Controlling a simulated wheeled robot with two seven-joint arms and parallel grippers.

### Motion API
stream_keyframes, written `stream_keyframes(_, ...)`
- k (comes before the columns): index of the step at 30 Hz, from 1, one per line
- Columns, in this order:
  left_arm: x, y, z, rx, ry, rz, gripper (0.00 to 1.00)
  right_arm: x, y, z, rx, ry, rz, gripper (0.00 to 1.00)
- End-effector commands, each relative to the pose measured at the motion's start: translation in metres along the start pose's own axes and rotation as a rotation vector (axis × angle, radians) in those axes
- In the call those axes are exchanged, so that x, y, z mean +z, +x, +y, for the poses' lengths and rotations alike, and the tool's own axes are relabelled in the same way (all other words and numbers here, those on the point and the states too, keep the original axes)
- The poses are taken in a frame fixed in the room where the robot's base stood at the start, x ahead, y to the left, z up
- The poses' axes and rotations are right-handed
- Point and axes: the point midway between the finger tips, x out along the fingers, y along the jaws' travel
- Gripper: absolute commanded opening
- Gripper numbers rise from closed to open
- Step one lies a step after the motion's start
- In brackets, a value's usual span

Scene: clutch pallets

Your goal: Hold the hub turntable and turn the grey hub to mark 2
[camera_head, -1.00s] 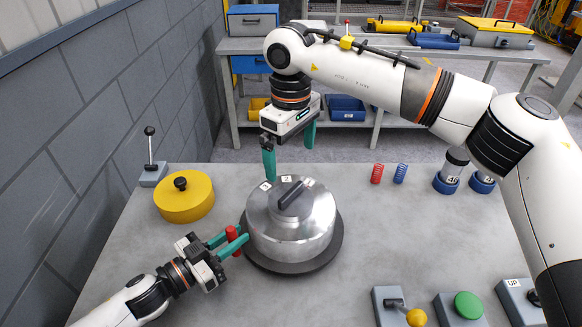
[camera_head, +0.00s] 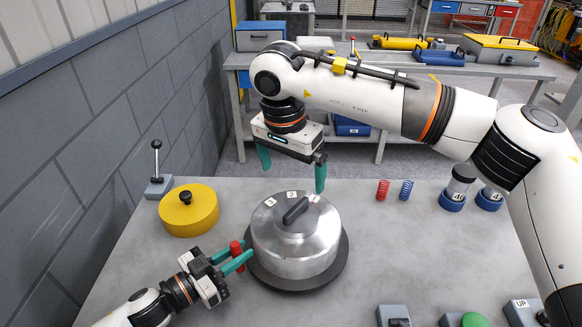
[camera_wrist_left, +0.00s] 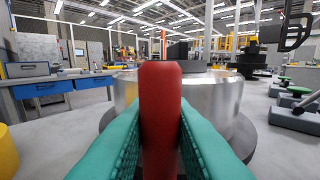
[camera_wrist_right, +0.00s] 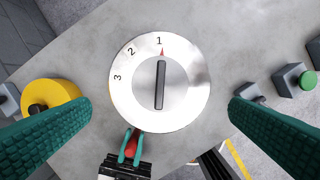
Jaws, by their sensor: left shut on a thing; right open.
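The grey hub (camera_head: 295,245) is a shiny metal drum with a dark bar handle (camera_head: 296,210) on top. It sits on the dark round turntable (camera_head: 342,262). In the right wrist view, the bar (camera_wrist_right: 160,85) and a red pointer (camera_wrist_right: 162,52) line up with mark 1; marks 2 (camera_wrist_right: 131,51) and 3 (camera_wrist_right: 117,78) lie to the left. My left gripper (camera_head: 242,259) is shut on the red post (camera_head: 236,249) at the turntable's left edge. My right gripper (camera_head: 292,172) is open and empty above the hub, its fingers apart either side of the bar in its wrist view.
A yellow round lid (camera_head: 189,210) and a lever box (camera_head: 158,187) stand to the left. Red (camera_head: 382,190) and blue (camera_head: 406,190) springs and blue-based cylinders (camera_head: 452,200) stand to the right. Control boxes (camera_head: 393,315) line the front right. A grey wall bounds the left.

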Motion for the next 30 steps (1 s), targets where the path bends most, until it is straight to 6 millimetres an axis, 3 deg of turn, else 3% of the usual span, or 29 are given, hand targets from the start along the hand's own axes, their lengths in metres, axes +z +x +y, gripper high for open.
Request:
stream_keyframes(8, -0.001, 0.000, 0.000, 0.000, 0.000, 0.001, 0.00, -0.001, 0.015, 0.000, -0.002, 0.074, -0.004, 1.00)
stream_keyframes(21, 0.000, 0.000, 0.000, 0.000, 0.000, 0.001, 0.00, -0.001, 0.095, -0.001, -0.003, 0.074, -0.004, 1.00)
stream_keyframes(30, 0.000, 0.000, 0.000, 0.000, 0.000, 0.001, 0.00, 0.000, 0.119, 0.000, 0.000, 0.073, -0.006, 1.00)
